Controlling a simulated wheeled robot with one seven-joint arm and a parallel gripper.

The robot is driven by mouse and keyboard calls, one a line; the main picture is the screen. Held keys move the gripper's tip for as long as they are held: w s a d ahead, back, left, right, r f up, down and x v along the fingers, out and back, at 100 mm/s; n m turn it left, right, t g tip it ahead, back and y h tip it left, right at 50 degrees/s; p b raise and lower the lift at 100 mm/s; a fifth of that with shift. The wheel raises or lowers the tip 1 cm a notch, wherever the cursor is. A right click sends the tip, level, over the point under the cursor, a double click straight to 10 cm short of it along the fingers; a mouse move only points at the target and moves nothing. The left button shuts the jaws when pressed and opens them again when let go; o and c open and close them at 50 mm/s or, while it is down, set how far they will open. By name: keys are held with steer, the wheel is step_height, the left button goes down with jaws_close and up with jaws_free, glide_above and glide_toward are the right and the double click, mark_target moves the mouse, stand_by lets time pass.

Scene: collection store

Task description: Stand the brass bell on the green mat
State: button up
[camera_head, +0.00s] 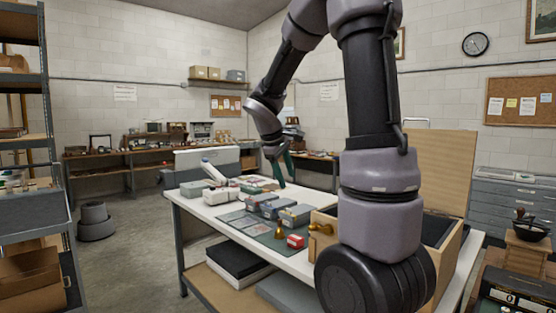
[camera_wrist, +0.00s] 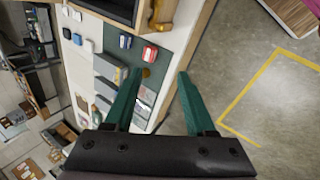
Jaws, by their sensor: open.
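A small brass bell (camera_head: 279,232) appears upright on the dark green mat (camera_head: 264,231) near the table's front edge, beside a red box. In the wrist view a small brass round (camera_wrist: 146,73), seemingly the bell from above, shows by the left fingertip; the mat (camera_wrist: 164,62) runs beneath. My gripper (camera_head: 283,168) is above the far part of the table in the head view, away from the bell. In the wrist view its green fingers (camera_wrist: 159,77) are spread with nothing between them. The bell's base is too small to make out.
The red box (camera_head: 295,241) and several grey-blue boxes (camera_head: 295,215) crowd the mat. An open wooden crate (camera_head: 447,262) with a brass fitting (camera_head: 320,229) stands at the right, partly behind my arm. Bare floor (camera_wrist: 245,75) lies beyond the table edge.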

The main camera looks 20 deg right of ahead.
steer(key=s+a+r+m+t+y, duration=0.2)
steer(key=s+a+r+m+y, duration=0.1)
steer(key=s, duration=0.7)
steer(key=s+a+r+m+t+y, duration=0.2)
steer(key=s+a+r+m, duration=0.3)
steer(key=s, duration=0.5)
steer(key=a+m+y, duration=0.1)
steer(key=a+m, duration=0.1)
steer(key=a, duration=0.1)
steer(key=shift+r+m+y, duration=0.25)
steer(key=shift+m+y, duration=0.05)
steer(key=shift+y, duration=0.1)
steer(key=shift+a, duration=0.1)
steer(key=shift+c, duration=0.5)
steer(key=shift+a, duration=0.15)
